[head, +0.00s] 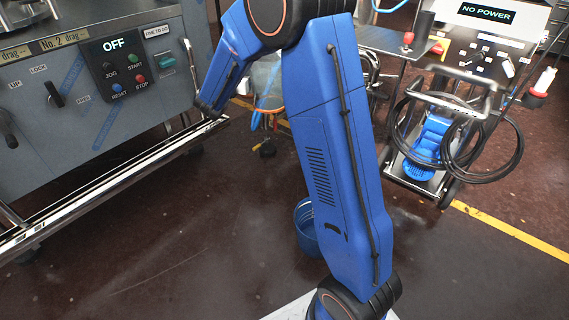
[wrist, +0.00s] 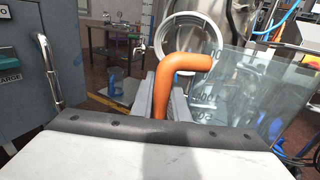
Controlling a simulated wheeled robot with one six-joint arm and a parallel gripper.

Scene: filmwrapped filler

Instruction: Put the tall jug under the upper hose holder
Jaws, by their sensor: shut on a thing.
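My gripper (wrist: 163,98) shows in the wrist view with its grey jaws shut on an orange bent handle (wrist: 184,63). In the head view a clear, pale shape, seemingly the jug (head: 264,78), shows between my arm links, largely hidden. My gripper is hidden behind my forearm there. I cannot make out the upper hose holder for certain in either view.
A grey machine cabinet (head: 90,75) with a front rail (head: 110,187) stands at the left. A wheeled pump unit (head: 430,140) with coiled black hose is at the right. The floor in front is clear.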

